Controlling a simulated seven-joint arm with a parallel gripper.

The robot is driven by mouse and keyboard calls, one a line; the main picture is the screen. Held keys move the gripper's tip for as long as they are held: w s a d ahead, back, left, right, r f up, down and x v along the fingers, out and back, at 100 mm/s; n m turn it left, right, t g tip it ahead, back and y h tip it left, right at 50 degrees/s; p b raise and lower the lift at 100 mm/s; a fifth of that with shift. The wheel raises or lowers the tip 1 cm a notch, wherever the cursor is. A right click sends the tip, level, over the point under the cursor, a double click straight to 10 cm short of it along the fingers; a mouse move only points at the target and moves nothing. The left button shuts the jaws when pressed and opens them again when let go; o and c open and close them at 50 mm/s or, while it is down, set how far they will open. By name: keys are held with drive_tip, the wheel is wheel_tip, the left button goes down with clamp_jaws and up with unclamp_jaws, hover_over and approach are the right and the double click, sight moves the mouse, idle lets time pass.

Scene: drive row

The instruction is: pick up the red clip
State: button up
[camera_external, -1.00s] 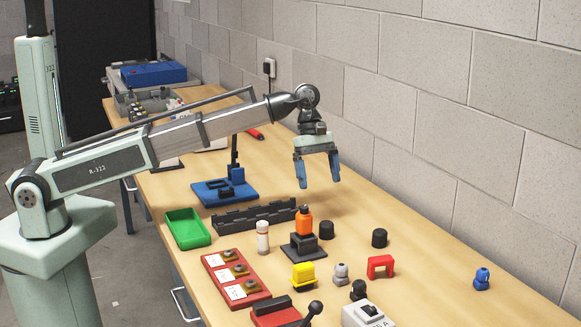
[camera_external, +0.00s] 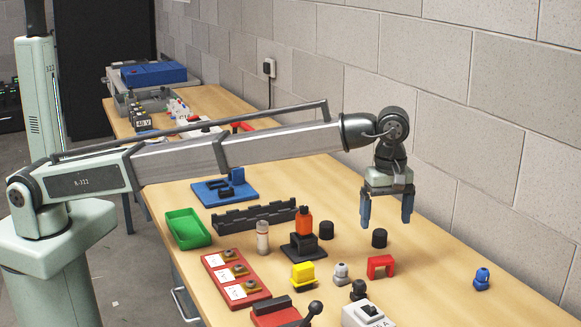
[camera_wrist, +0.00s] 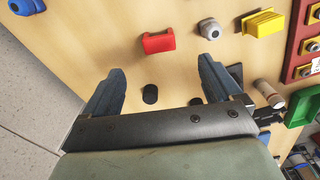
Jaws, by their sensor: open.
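The red clip (camera_external: 381,266) is a small bridge-shaped piece standing on the wooden table, right of the middle of the external view. In the wrist view the red clip (camera_wrist: 158,41) lies ahead of the fingers, between their lines and apart from them. My gripper (camera_external: 386,222) is open and empty, its blue fingers pointing down, above the table behind the clip. In the wrist view my gripper (camera_wrist: 155,80) shows both fingers spread. A black cylinder (camera_external: 379,238) stands just below the fingers; it also shows between them in the wrist view (camera_wrist: 150,94).
Near the clip stand a grey connector (camera_external: 341,273), a yellow block (camera_external: 303,276), a dark knob (camera_external: 358,290) and a blue connector (camera_external: 482,279). The block wall (camera_external: 490,150) runs behind. Table right of the clip is mostly clear.

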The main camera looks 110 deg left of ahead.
sight(382, 258)
wheel_tip(382, 258, down, 8)
drive_tip(key=shift+a+f, duration=0.2)
drive_tip(key=shift+f, duration=1.15)
drive_tip(key=shift+a+f, duration=0.15)
drive_tip(key=shift+f, duration=1.15)
drive_tip(key=c, duration=1)
